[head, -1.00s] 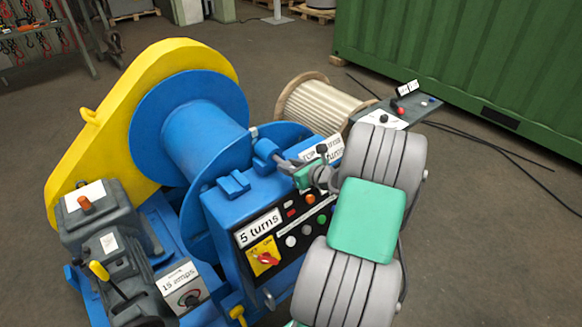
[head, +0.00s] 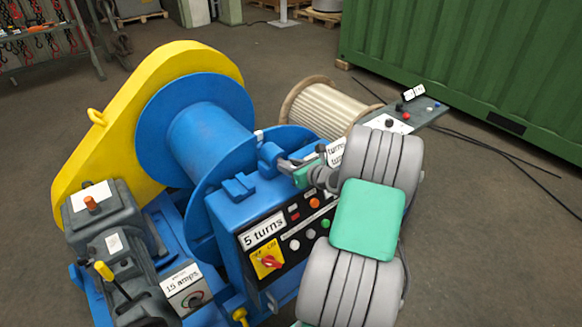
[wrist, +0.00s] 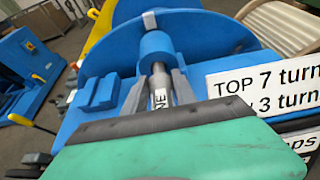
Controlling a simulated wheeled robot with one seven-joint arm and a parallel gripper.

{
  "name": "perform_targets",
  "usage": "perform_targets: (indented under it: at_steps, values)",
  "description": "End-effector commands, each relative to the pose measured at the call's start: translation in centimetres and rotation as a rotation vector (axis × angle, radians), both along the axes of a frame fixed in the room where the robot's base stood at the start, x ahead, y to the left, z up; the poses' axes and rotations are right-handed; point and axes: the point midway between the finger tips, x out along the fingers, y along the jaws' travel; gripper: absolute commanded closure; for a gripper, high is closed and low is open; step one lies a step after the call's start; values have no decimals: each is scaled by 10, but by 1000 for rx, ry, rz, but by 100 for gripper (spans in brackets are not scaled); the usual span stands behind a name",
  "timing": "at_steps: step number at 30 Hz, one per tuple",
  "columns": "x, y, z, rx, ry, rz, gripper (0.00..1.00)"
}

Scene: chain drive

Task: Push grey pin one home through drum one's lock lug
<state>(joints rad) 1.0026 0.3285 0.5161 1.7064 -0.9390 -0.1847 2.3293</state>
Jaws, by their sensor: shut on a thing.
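The blue drum (head: 205,140) stands with its flange facing my arm. A blue cylindrical lock lug (head: 271,157) sits at the flange, and it shows in the wrist view (wrist: 156,45) directly ahead of my fingers. My gripper (head: 291,165) is at the lug; in the wrist view its two grey fingers (wrist: 158,92) are shut on the grey pin (wrist: 160,80), which carries a small white label. The pin's far end meets the lug's near face and lines up with it. How deep it sits inside is hidden by the lug.
A blue control box (head: 262,215) with buttons and a "5 turns" label stands just below my gripper. A yellow guard (head: 130,120) is behind the drum. A cream rope reel (head: 325,105) and a grey panel (head: 425,112) lie beyond my arm. Open floor lies to the right.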

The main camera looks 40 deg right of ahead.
Motion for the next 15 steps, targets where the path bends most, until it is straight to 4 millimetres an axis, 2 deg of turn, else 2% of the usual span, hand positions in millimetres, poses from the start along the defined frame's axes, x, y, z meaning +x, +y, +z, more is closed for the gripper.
perform_targets:
  at_steps: [15]
  values:
    - [13, 0, 2, -2, -2, 1, 100]
